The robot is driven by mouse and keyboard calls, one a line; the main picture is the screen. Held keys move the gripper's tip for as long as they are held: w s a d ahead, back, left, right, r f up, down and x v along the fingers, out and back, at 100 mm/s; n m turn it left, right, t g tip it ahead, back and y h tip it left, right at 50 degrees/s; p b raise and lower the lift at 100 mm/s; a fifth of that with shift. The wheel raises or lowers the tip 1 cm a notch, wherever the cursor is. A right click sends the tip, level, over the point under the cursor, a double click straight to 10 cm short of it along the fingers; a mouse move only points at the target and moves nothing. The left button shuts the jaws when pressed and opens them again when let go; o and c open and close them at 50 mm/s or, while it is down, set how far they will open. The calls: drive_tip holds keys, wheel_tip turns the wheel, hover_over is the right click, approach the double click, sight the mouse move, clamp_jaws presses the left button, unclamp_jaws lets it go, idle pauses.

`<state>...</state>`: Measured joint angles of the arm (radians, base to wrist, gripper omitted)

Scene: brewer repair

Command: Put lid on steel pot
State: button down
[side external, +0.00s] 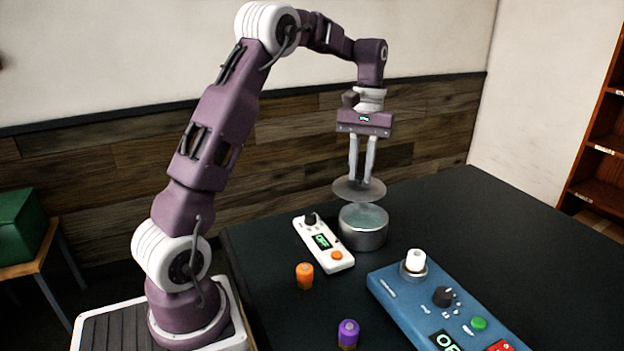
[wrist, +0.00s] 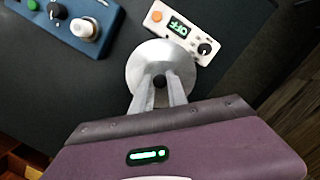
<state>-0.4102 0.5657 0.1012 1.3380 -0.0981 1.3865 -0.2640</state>
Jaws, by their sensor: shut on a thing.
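The steel pot (side external: 363,232) stands open on the black table, with a pale bluish surface showing inside. The round grey lid (side external: 346,191) hangs a little above the pot, roughly level, and sits slightly left of it in the side view. My gripper (side external: 361,178) points down and is shut on the lid's knob. In the wrist view my fingertips (wrist: 160,88) close around the dark knob (wrist: 159,81) at the middle of the lid (wrist: 140,66). The pot is hidden behind the lid in the wrist view.
A white device (side external: 323,243) with an OFF display lies close left of the pot. A blue device (side external: 430,304) with a white-topped part is in front. An orange-capped bottle (side external: 304,275) and a purple-capped one (side external: 348,334) stand nearby. The table's right side is clear.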

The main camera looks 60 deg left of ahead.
sight(367, 186)
drive_tip(key=shift+w+d, duration=0.35)
drive_tip(key=shift+w, duration=0.3)
drive_tip(key=shift+w+f, duration=0.1)
drive_tip(key=shift+f, duration=3.1)
drive_tip(key=shift+f, duration=0.1)
drive_tip(key=c, duration=0.7)
unclamp_jaws()
drive_tip(key=shift+c, duration=0.2)
